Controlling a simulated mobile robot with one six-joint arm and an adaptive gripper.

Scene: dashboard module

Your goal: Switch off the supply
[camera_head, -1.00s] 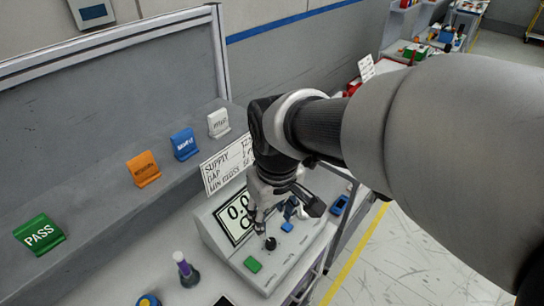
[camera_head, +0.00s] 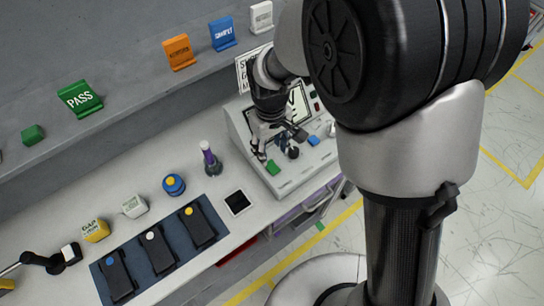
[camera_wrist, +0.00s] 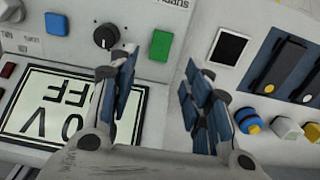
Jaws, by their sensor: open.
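The supply is a grey sloped console (camera_head: 303,163) on the bench. Its display (camera_wrist: 30,122) is upside down in the wrist view, partly hidden by a finger; the visible letters look like "V" and the end of "OFF". A black round knob (camera_wrist: 106,37), a green button (camera_wrist: 160,45) and a blue button (camera_wrist: 57,24) sit on its face. The green button (camera_head: 273,167) and blue button (camera_head: 313,140) also show in the head view. My gripper (camera_wrist: 160,66) is open and empty, over the console, its left finger near the knob. I cannot tell whether anything touches.
Further left are a blue round button with a yellow top (camera_head: 174,185) and a mat (camera_head: 179,267) with several black devices. A shelf (camera_head: 130,75) above holds coloured signs.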

